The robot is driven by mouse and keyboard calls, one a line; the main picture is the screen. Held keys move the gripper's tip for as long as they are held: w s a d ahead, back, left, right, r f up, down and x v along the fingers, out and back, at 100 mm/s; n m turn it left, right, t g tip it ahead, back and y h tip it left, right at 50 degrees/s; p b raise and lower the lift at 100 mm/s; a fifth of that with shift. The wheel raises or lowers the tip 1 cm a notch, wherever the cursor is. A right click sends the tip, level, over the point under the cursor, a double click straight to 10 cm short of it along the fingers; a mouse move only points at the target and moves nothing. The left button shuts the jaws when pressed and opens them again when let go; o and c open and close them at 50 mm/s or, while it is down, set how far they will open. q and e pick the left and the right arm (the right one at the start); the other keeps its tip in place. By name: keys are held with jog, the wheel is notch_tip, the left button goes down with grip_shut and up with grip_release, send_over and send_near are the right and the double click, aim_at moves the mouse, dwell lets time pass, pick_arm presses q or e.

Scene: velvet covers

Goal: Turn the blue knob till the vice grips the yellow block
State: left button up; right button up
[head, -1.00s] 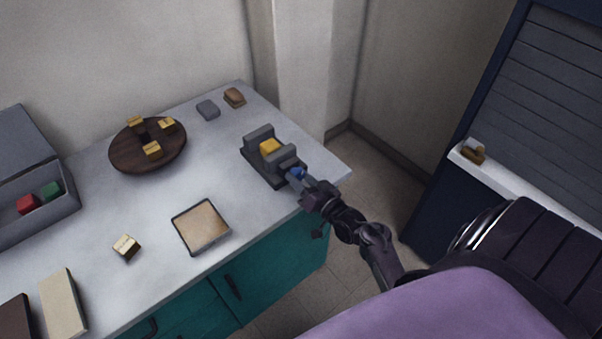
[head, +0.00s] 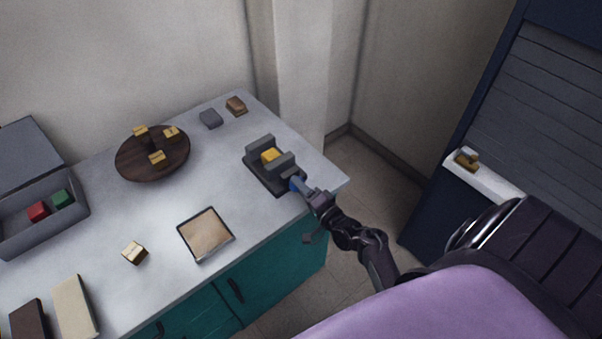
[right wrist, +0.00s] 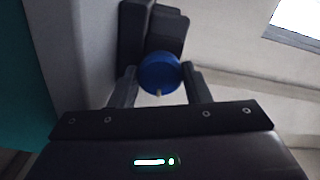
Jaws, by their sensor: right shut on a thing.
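The dark grey vice (head: 262,170) stands near the right corner of the counter. The yellow block (head: 271,156) sits between its two jaws; I cannot tell whether both jaws touch it. The blue knob (head: 297,184) is on the vice's near right end and is partly covered by my right gripper (head: 302,187). In the right wrist view the blue knob (right wrist: 159,74) shows as a round disc with a small pale mark at its lower edge. My right gripper (right wrist: 160,88) is shut on it, one finger on each side. My left gripper is not in view.
A round wooden stand (head: 137,172) with several small blocks is at the back. A square tray (head: 205,234) and a small block (head: 134,252) lie in front. An open grey box (head: 75,212) is at left. A white ledge (head: 490,182) is at right.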

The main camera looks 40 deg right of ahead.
jog(key=shift+m, duration=0.3)
jog(key=o, duration=1)
jog(key=shift+s, duration=0.1)
